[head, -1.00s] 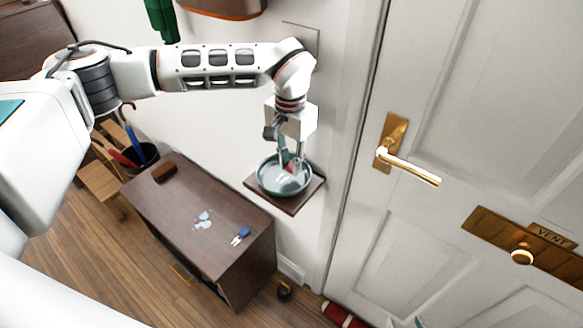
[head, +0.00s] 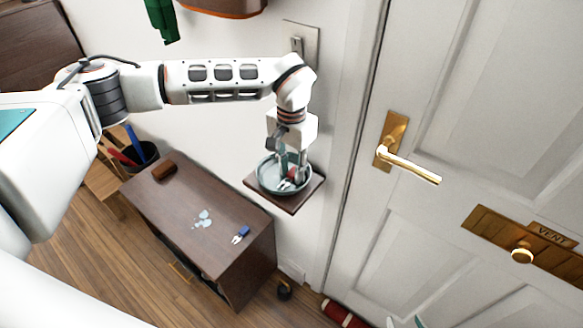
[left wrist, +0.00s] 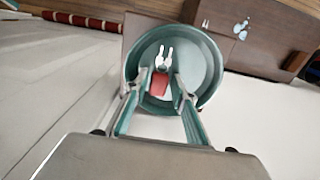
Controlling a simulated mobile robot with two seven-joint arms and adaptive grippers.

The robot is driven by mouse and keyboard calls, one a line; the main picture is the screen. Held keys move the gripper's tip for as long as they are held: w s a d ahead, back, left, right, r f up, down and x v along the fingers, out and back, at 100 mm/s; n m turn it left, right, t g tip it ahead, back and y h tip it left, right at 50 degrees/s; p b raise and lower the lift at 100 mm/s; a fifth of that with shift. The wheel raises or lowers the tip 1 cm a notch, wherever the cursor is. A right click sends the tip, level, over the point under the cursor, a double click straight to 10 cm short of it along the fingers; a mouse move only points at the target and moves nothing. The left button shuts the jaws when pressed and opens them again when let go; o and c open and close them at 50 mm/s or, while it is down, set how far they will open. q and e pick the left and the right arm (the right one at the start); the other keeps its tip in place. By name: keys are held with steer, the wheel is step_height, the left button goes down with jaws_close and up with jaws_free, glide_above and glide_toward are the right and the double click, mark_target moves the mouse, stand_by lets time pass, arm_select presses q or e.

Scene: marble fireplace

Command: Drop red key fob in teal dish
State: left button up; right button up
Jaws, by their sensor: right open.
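The teal dish (head: 262,184) sits on a small dark wall shelf; it also shows in the left wrist view (left wrist: 212,70). The red key fob (left wrist: 159,86) with its pale keys (left wrist: 164,57) is in the dish, between the fingers of my left gripper (left wrist: 159,80). In the head view my left gripper (head: 292,175) reaches down into the dish, its fingers partly covering the fob (head: 293,173). Its fingers look spread, with gaps beside the fob. My right gripper (head: 405,323) barely shows at the bottom edge, only its open teal tips.
The dark shelf (head: 300,206) juts from the wall beside the white door (head: 440,90) with its brass handle (head: 410,165). A dark cabinet (head: 180,215) below left bears a blue-headed key (head: 243,232), a brown block (head: 164,170) and pale blue patches.

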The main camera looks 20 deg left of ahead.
mark_target(291, 174)
arm_select(q)
steer(key=shift+r, duration=0.4)
step_height(291, 174, up, 7)
steer(key=shift+r, duration=0.2)
steer(key=shift+s, duration=0.1)
stand_by(0.4)
